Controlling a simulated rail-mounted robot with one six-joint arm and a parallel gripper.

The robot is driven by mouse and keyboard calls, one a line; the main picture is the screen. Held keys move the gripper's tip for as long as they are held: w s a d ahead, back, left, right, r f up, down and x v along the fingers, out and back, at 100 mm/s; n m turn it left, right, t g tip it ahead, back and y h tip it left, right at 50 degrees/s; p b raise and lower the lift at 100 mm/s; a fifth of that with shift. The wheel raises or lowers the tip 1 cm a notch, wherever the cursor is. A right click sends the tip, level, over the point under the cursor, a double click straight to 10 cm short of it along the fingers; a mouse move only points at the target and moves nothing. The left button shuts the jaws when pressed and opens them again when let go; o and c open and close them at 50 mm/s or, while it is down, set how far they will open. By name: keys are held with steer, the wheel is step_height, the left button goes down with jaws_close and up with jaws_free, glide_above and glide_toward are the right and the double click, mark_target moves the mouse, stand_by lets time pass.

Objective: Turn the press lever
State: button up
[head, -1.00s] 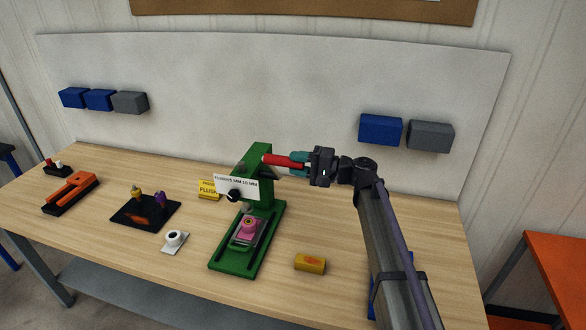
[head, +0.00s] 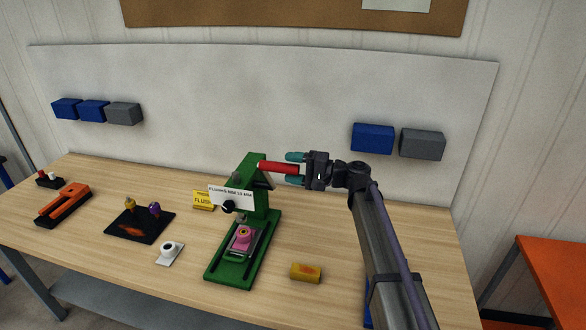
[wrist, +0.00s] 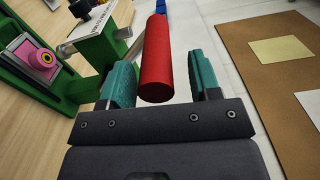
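The green press (head: 262,215) stands on the bench with a white label plate (head: 231,195) on its front and a pink piece (head: 242,238) on its bed. Its red lever handle (head: 275,167) sticks out to the right near the top. My gripper (head: 289,169) is at the handle's free end, with one teal finger above and one below it. In the wrist view, the red handle (wrist: 157,60) lies between the two spread fingers (wrist: 161,72), with a gap on each side. My gripper is open and holds nothing.
A white piece with a dark-centred ring (head: 169,251), a black mat (head: 138,227) with small parts, a yellow sign (head: 203,199) and an orange tool (head: 64,205) are to the left. A white panel (head: 280,100) stands behind.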

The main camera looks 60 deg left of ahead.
steer(key=v, duration=1)
steer(key=shift+w+d, duration=0.25)
steer(key=shift+d, duration=0.05)
